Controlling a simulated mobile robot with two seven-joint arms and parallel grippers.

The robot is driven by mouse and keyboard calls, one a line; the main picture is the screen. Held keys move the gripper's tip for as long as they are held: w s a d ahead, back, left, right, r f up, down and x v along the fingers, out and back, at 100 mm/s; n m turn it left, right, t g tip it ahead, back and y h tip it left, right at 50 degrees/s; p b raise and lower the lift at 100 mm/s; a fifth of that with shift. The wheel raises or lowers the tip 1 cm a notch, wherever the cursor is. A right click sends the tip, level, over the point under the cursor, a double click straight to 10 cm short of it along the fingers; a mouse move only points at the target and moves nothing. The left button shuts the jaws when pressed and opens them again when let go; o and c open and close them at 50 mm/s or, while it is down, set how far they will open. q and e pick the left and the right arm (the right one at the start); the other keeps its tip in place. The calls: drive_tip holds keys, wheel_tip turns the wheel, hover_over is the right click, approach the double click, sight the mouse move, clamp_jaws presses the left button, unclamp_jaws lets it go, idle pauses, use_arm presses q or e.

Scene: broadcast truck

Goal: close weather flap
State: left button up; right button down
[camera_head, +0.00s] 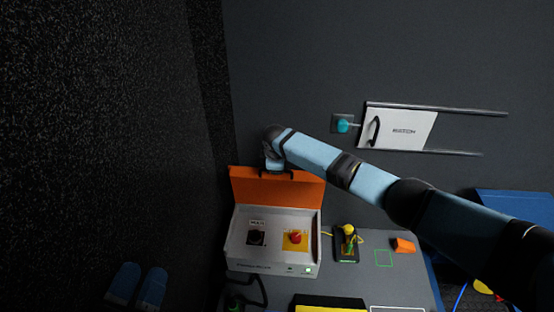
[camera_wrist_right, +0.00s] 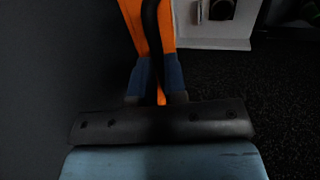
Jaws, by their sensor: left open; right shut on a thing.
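The orange weather flap (camera_head: 262,190) stands raised at the back of a light grey control box (camera_head: 270,268), so the box's top panel is uncovered. A black handle runs along the flap's upper edge. My right gripper (camera_head: 277,167) is at this handle. In the right wrist view, the blue fingertips of my right gripper (camera_wrist_right: 157,80) are shut on the black handle (camera_wrist_right: 152,40), with the orange flap (camera_wrist_right: 133,18) behind it. My left gripper (camera_head: 137,286) shows at the lower left, its two blue fingers apart and empty, away from the box.
A red button (camera_head: 295,237) and a black knob (camera_head: 255,237) sit on the box's panel. A yellow-topped joystick (camera_head: 348,231) and an orange block (camera_head: 403,245) are to its right. A white sliding panel (camera_head: 408,130) is on the wall behind my right arm.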

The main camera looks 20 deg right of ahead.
use_arm(q)
drive_tip(key=s+a+f+g+y+p, duration=0.2)
drive_tip(key=a+f+g+y+p, duration=0.3)
drive_tip(key=f+p, duration=0.5)
drive_tip(key=shift+s+a+f+g+p, duration=0.2)
drive_tip(key=shift+a+f+g+p, duration=0.2)
drive_tip(key=shift+g, duration=0.3)
use_arm(e)
drive_tip(key=s+a+f+t, duration=0.1)
drive_tip(key=s+a+f, duration=0.1)
drive_tip(key=s, duration=0.4)
drive_tip(key=s+a+f+t+h, duration=0.1)
drive_tip(key=s+a+f, duration=0.2)
drive_tip(key=s+f, duration=0.2)
drive_tip(key=shift+s+a+f, duration=0.2)
drive_tip(key=shift+s+f, duration=0.1)
drive_tip(key=shift+s, duration=0.75)
use_arm(q)
drive_tip(key=shift+f, duration=0.1)
use_arm(e)
drive_tip(key=c, duration=1.2)
unclamp_jaws()
drive_tip(key=shift+o, duration=0.2)
